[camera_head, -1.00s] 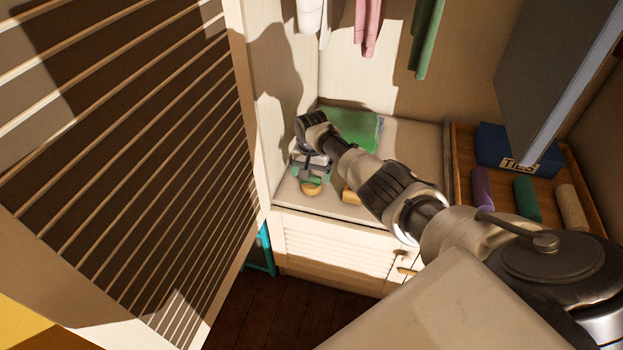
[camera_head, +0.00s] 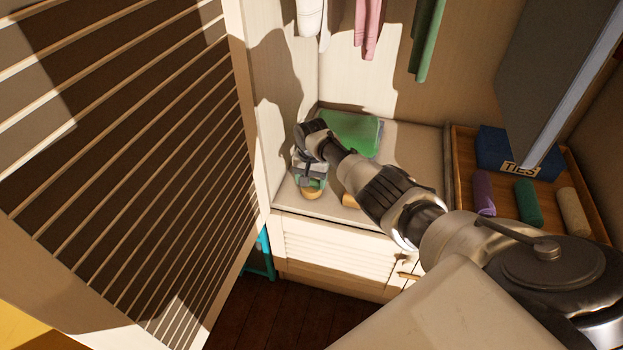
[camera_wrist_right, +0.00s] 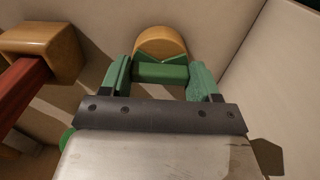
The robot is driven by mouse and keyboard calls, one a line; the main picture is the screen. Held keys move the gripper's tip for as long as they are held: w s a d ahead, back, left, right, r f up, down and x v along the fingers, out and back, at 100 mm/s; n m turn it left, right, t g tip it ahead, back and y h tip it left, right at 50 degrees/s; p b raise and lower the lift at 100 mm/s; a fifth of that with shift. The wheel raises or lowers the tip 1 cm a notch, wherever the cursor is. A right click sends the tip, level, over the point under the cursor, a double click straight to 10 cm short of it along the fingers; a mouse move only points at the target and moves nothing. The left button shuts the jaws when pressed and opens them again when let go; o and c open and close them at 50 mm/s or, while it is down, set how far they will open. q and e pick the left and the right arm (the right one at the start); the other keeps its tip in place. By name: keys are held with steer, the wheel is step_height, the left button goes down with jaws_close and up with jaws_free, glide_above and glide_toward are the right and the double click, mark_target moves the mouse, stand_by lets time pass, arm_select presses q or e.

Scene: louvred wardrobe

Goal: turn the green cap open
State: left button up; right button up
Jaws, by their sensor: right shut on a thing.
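In the right wrist view the green cap (camera_wrist_right: 160,72) sits between the two green fingers of my right gripper (camera_wrist_right: 160,78), which is shut on it. A rounded wooden piece (camera_wrist_right: 160,42) shows just beyond the cap. In the head view my right gripper (camera_head: 311,177) is low in the left front part of the wardrobe shelf, and the wooden piece (camera_head: 311,193) shows just below its fingers. The gripper hides most of the cap there. My left gripper is in neither view.
A second wooden block (camera_wrist_right: 45,45) with a red bar (camera_wrist_right: 22,92) stands left in the wrist view. Folded green cloth (camera_head: 350,132) lies behind my gripper. A tray (camera_head: 455,165) with rolled ties and a blue box (camera_head: 500,145) is at right. The louvred door (camera_head: 130,180) stands left.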

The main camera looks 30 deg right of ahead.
steer(key=n+p, duration=0.1)
steer(key=n, duration=0.2)
steer(key=shift+n, duration=1.2)
steer(key=n, duration=0.2)
steer(key=shift+n, duration=0.3)
steer(key=n, duration=0.5)
steer(key=shift+n, duration=1.4)
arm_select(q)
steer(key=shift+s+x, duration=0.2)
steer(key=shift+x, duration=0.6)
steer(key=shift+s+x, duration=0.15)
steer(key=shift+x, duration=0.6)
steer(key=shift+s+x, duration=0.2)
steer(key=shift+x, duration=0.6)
arm_select(e)
steer(key=shift+n, duration=1)
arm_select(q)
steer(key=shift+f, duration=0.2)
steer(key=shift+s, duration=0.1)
